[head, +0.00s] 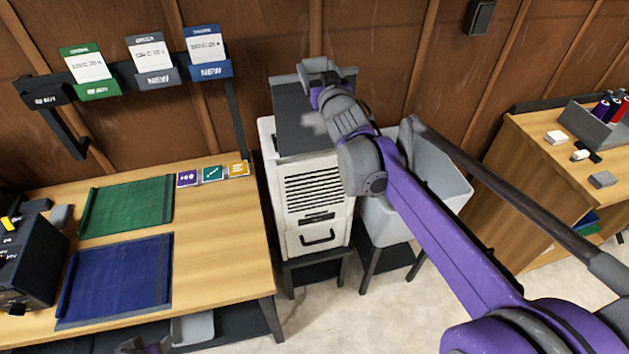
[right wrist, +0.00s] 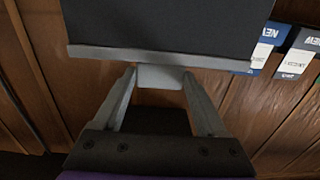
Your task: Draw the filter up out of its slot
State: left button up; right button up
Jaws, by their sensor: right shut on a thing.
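The filter (head: 295,115) is a dark flat panel with a grey top edge. It stands up above the white air cleaner (head: 315,222). Whether its lower end is still inside the slot I cannot tell; the panel hides the slot. In the right wrist view the filter (right wrist: 165,22) shows its dark face, grey edge and a small grey tab. My right gripper (right wrist: 160,78) is shut on that tab; in the head view it is at the filter's top edge. A small part of what looks like my left gripper (head: 148,347) shows at the bottom edge, its fingers unclear.
A grey bin (head: 436,165) stands close to the right of the cleaner. A wooden table (head: 215,240) with green and blue mats is at the left. A wall rack (head: 130,72) holds several cards. A wooden cabinet (head: 530,160) stands at the right.

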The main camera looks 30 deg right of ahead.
jog(key=shift+s, duration=0.1)
pick_arm(q)
jog(key=f+b, duration=0.1)
jog(key=s+f+b, duration=0.1)
jog(key=f, duration=0.1)
jog(key=shift+s, duration=0.2)
pick_arm(e)
jog(key=v, duration=1.2)
jog(key=shift+f, duration=0.1)
